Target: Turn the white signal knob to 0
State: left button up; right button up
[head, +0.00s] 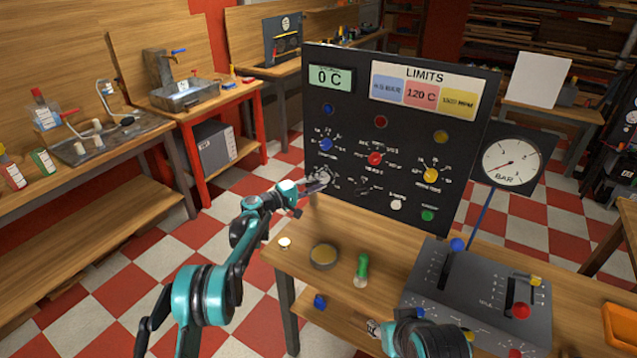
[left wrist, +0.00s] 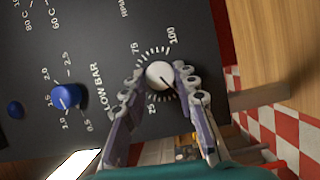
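The white signal knob (left wrist: 160,75) sits on the black panel (head: 400,100), with a scale around it on which 25, 75 and 100 can be read. A dark line on its face runs toward the lower right in the left wrist view; the marks there are hidden by a finger. My left gripper (left wrist: 158,82) is open, with one finger on each side of the knob and a small gap seeming to show. In the head view my left gripper (head: 319,182) covers most of the knob. My right gripper (head: 373,328) is low by the table's front edge, mostly hidden.
A blue knob (left wrist: 67,96) marked LOW BAR is beside it; red (head: 375,159) and yellow (head: 431,175) knobs are farther right. A grey lever box (head: 478,290), round tin (head: 324,257) and green-handled object (head: 362,270) stand on the wooden table.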

pick_arm(q)
jog(key=o, duration=0.4)
jog(key=shift+a, duration=0.1)
jog(key=v, duration=1.1)
jog(key=shift+s+a, duration=0.25)
jog(key=shift+a, duration=0.1)
